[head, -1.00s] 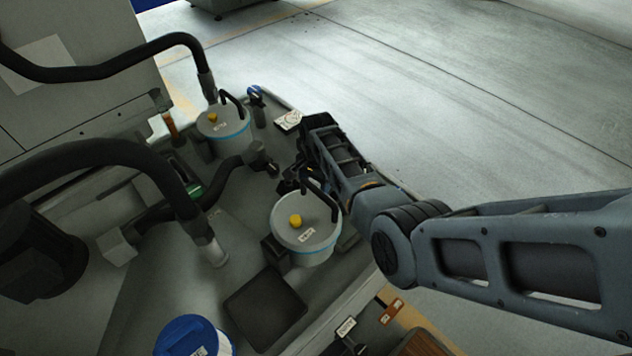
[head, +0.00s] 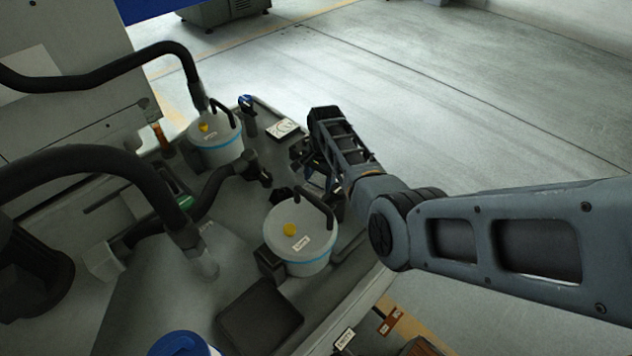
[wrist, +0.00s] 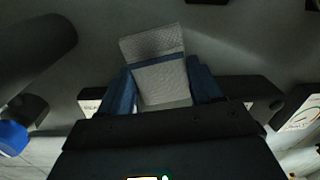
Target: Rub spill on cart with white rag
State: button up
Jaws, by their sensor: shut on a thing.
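My gripper (head: 316,178) points down over the grey cart top (head: 225,250), just beyond the near lidded pot in the head view. In the wrist view my gripper (wrist: 160,86) has its two blue fingers shut on a white rag (wrist: 152,48). The rag is textured, with a blue stripe across it, and stands out beyond the fingertips. The rag is hidden behind the arm in the head view. I cannot make out a spill in either view. I cannot tell whether the rag touches the surface.
A near pot (head: 298,245) and a far pot (head: 212,145), both with yellow knobs, stand on the surface. Black hoses (head: 105,155) arch over the left side. A dark square tray (head: 260,315) and a blue-lidded tub (head: 183,344) are at the front. Open floor lies right.

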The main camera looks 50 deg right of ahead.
jog(key=shift+s+d+f+b, duration=0.1)
jog(key=shift+d+b, duration=0.05)
jog(key=shift+d, duration=0.45)
jog(key=shift+s+d+b, duration=0.1)
jog(key=shift+d+b, duration=0.05)
jog(key=shift+d, duration=0.4)
jog(key=shift+d+r, duration=0.15)
jog(key=shift+r, duration=0.05)
jog(key=shift+a+p, duration=1.2)
jog(key=shift+a, duration=0.1)
jog(key=shift+a+f+p, duration=0.15)
jog(key=shift+a+p, duration=0.25)
jog(key=shift+a, duration=1.05)
jog(key=shift+a+f+p, duration=0.1)
jog(key=shift+a+p, duration=0.25)
jog(key=shift+a, duration=1.05)
notch_tip(320, 180, up, 3)
jog(key=p, duration=0.3)
jog(key=shift+r, duration=0.1)
jog(key=shift+w+r+p, duration=0.1)
jog(key=shift+r+p, duration=0.2)
jog(key=shift+r, duration=1.15)
